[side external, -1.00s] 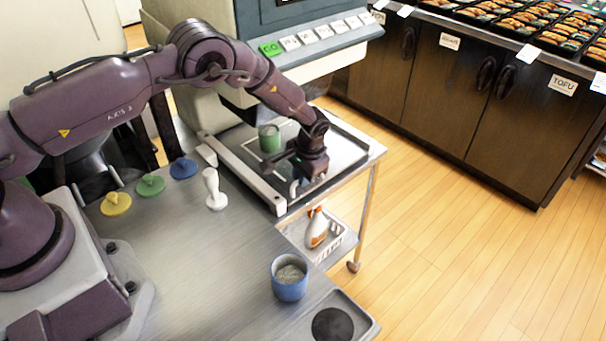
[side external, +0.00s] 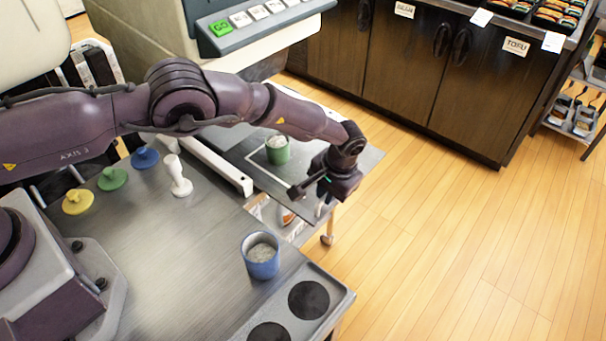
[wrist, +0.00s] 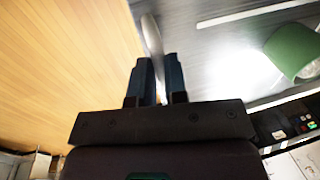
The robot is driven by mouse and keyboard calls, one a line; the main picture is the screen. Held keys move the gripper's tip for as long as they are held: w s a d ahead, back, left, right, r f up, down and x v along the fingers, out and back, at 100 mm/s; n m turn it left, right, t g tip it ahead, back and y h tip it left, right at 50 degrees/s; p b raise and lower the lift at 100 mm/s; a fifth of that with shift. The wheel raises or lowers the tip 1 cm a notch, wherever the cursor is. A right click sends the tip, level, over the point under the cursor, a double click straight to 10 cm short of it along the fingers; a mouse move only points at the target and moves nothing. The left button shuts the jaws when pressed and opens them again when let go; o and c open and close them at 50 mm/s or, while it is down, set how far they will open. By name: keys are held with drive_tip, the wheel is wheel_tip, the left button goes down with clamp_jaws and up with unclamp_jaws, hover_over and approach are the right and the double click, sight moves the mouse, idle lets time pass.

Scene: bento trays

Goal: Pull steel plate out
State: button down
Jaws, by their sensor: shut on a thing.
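The flat grey steel plate (side external: 322,136) sticks out past the white guide rails toward the right in the side view. A white outline is marked on it, and a green cup (side external: 278,152) stands upright there. My gripper (side external: 322,205) is at the plate's near right edge. In the wrist view my gripper (wrist: 156,62) is closed around a narrow pale handle (wrist: 152,36) at the edge of the shiny plate (wrist: 210,60). The green cup also shows in the wrist view (wrist: 292,52). The handle is mostly hidden in the side view.
A blue cup (side external: 261,256) stands on the near counter (side external: 170,270) beside a panel with dark discs (side external: 307,299). Yellow, green and blue knobs and a white stamp-like piece (side external: 179,178) stand to the left. Open wooden floor lies right of the plate.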

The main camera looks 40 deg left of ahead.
drive_tip(key=d, duration=0.7)
idle(0.4)
drive_tip(key=c, duration=1.1)
unclamp_jaws()
drive_tip(key=shift+c, duration=0.2)
drive_tip(key=shift+r, duration=0.1)
wheel_tip(320, 180, up, 13)
drive_tip(key=d, duration=0.2)
drive_tip(key=shift+d+f, duration=0.2)
drive_tip(key=shift+d, duration=0.05)
